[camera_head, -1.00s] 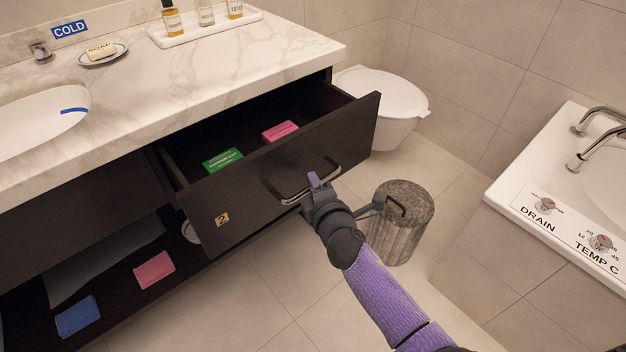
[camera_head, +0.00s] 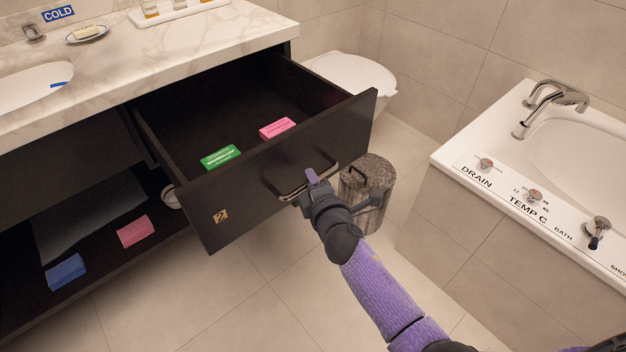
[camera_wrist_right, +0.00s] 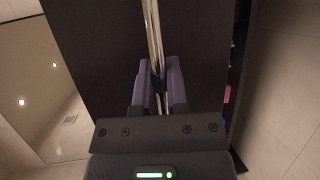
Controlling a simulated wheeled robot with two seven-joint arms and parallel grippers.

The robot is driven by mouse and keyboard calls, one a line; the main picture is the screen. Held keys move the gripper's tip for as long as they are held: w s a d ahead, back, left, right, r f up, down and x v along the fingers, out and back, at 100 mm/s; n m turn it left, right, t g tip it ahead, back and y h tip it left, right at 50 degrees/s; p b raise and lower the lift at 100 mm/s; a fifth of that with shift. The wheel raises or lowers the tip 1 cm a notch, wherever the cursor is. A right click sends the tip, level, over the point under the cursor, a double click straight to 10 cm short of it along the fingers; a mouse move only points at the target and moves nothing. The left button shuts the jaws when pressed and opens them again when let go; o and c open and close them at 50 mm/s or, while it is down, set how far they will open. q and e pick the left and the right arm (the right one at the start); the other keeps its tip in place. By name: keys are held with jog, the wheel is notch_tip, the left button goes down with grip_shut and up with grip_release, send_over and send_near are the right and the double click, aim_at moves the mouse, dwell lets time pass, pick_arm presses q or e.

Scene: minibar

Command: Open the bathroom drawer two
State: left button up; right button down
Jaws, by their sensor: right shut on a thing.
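The dark drawer (camera_head: 235,205) marked with a 2 stands well out from the cabinet under the marble counter, in the head view. Its inside shows, with a green box (camera_head: 221,157) and a pink box (camera_head: 277,128) lying in it. My right gripper (camera_head: 312,184) is at the metal bar handle (camera_head: 284,192) on the drawer front. In the right wrist view the purple fingers (camera_wrist_right: 159,85) are shut on the handle bar (camera_wrist_right: 153,35), one on each side. My left gripper is not in view.
A stone-look bin (camera_head: 368,205) stands close behind the handle and my right gripper. The bathtub (camera_head: 475,205) is at the right and the toilet (camera_head: 350,80) behind the drawer. Below, an open shelf holds a pink (camera_head: 133,231) and a blue item (camera_head: 66,271). Floor tiles in front are clear.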

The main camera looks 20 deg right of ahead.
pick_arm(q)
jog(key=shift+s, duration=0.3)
pick_arm(e)
jog(key=c, duration=0.6)
grip_release()
jog(key=shift+c, duration=0.2)
jog(key=shift+s, duration=0.2)
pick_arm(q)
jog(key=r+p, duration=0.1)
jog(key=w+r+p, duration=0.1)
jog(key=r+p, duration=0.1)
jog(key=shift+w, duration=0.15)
pick_arm(e)
jog(key=s+r, duration=0.1)
jog(key=s, duration=0.8)
jog(key=shift+s+a+r, duration=0.2)
jog(key=shift+a+r, duration=0.05)
jog(key=shift+r, duration=0.1)
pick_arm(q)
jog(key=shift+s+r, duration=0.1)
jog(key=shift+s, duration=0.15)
